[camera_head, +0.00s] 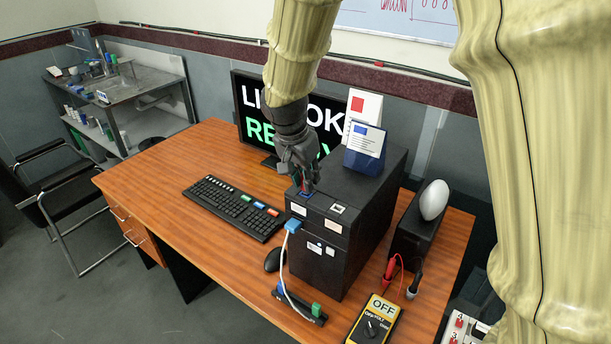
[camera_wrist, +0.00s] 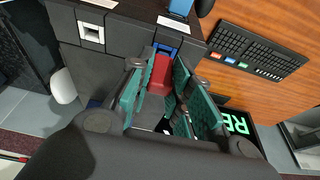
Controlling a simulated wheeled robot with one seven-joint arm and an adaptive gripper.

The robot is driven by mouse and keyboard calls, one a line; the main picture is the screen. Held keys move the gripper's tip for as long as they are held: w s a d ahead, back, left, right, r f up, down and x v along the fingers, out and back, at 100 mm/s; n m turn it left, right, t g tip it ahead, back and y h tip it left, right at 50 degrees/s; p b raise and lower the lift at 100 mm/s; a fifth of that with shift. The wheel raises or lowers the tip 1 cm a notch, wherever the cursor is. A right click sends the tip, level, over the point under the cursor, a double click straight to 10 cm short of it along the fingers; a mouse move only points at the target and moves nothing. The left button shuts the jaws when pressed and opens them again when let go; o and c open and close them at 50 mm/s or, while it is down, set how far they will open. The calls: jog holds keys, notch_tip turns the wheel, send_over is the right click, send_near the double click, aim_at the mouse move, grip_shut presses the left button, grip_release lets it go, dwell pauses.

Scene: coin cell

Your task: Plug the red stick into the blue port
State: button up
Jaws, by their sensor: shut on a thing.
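The red stick (camera_wrist: 160,75) is between the green-padded fingers of my gripper (camera_wrist: 168,98), which is shut on it. In the head view my gripper (camera_head: 302,181) points down over the front left top corner of the black computer case (camera_head: 368,200). The blue port (camera_head: 305,195) is on that corner, right below the fingertips. In the wrist view the blue port (camera_wrist: 165,46) shows at the far end of the red stick. The stick's end is at or very close to the port; I cannot tell whether it is inside.
A white-framed port (camera_head: 338,209) is to the right on the case top. A blue plug with a white cable (camera_head: 292,226) is on the case front. The keyboard (camera_head: 236,206) lies left; a yellow meter (camera_head: 374,322) lies in front.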

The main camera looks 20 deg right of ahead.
jog(key=shift+f, duration=0.5)
dwell(0.3)
jog(key=o, duration=0.8)
jog(key=shift+r, duration=0.15)
jog(key=v, duration=1.1)
jog(key=shift+s+a+r, duration=0.1)
jog(key=shift+s+r, duration=0.05)
jog(key=shift+r, duration=0.15)
